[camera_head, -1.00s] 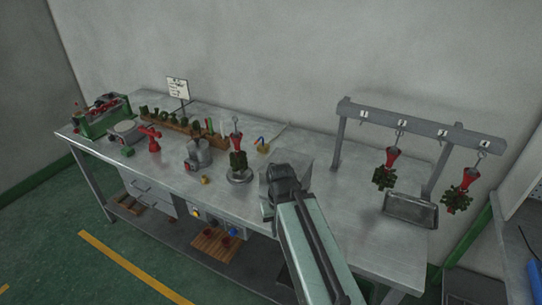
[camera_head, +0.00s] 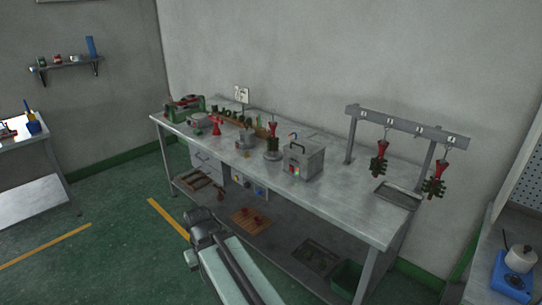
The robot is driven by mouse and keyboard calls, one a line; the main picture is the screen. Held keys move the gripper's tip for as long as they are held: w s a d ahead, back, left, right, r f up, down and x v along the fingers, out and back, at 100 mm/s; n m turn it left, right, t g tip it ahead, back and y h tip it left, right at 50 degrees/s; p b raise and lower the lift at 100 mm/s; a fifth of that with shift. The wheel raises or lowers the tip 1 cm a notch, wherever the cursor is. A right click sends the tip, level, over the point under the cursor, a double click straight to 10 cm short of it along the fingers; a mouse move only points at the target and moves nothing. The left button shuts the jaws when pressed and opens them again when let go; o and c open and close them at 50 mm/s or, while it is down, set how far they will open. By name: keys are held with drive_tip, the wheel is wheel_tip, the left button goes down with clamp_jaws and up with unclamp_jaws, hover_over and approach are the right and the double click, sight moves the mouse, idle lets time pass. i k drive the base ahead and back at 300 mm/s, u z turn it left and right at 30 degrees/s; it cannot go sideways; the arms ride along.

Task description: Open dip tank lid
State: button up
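A grey metal box (camera_head: 308,163) stands on the workbench, right of its middle, and looks like the dip tank. A dark arched handle (camera_head: 298,147) is on its top, and small red and green marks show on its front. Its lid looks shut, though the seam is too small to make out. My gripper (camera_head: 194,240) is in front of and below the bench's front edge, to the left of the box and well apart from it. Its fingers are too dark and small to tell open from shut.
The workbench (camera_head: 340,199) holds several tools left of the box. A rack (camera_head: 408,127) with hanging red-and-green pieces stands at the right, above a shallow tray (camera_head: 397,195). A side table (camera_head: 508,229) is at far right. Green floor (camera_head: 110,235) is clear at the left.

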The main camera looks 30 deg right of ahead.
sight(306, 147)
drive_tip(key=u, duration=0.05)
drive_tip(key=i, duration=1.7)
drive_tip(key=z, duration=0.65)
drive_tip(key=k, duration=0.75)
drive_tip(key=z, duration=0.1)
drive_tip(key=i, duration=0.9)
drive_tip(key=u, duration=0.1)
